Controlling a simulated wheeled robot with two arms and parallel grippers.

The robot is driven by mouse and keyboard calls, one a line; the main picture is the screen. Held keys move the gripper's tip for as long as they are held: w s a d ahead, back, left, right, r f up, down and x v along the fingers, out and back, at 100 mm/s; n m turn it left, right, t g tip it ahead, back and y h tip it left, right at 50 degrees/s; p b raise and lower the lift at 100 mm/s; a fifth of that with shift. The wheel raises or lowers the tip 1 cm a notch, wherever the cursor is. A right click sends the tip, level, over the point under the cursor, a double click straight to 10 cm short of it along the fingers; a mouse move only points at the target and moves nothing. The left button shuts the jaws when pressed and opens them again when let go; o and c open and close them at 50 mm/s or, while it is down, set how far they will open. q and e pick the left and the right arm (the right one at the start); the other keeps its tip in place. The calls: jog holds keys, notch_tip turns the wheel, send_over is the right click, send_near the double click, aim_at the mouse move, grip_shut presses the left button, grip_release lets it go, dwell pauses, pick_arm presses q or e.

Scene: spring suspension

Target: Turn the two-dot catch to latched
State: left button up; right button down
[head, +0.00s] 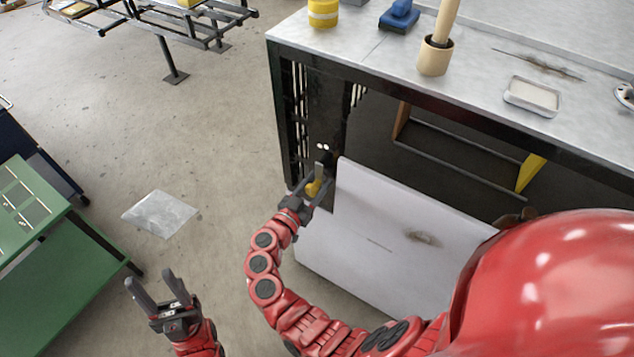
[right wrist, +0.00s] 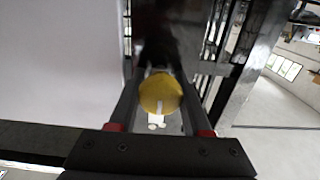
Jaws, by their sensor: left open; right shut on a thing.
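The two-dot catch has a round yellow knob (head: 313,188) on the dark end panel under the workbench, beside the white panel. Two white dots (head: 322,147) show just above it in the head view. In the right wrist view the knob (right wrist: 160,90) carries a white stripe, with the dots (right wrist: 157,125) below it. My right gripper (head: 320,180) is shut on the knob, a finger on each side. The dark part behind the knob is mostly hidden. My left gripper (head: 160,291) is open and empty, low over the floor, well away from the catch.
The white panel (head: 390,240) stands right of the catch. The grey workbench top (head: 480,75) above holds a wooden cup (head: 435,55), a white dish (head: 532,96) and a blue tool (head: 399,16). A green cart (head: 70,265) is at left. Floor between is mostly clear, with a clear sheet (head: 160,214).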

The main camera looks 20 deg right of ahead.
jog(key=shift+m, duration=0.4)
jog(key=shift+d+p, duration=0.1)
jog(key=shift+p, duration=0.25)
jog(key=shift+m, duration=0.9)
jog(key=m+b, duration=0.2)
jog(key=shift+f+m, duration=0.3)
jog(key=shift+m, duration=0.1)
jog(key=m+b, duration=0.9)
jog(key=b, duration=0.1)
jog(key=shift+s+f+m, duration=0.1)
jog(key=shift+s+m, duration=0.05)
jog(key=shift+m, duration=0.25)
jog(key=shift+m+b, duration=1.4)
jog(key=shift+b, duration=0.25)
jog(key=shift+r, duration=0.2)
jog(key=shift+c, duration=1.7)
grip_release()
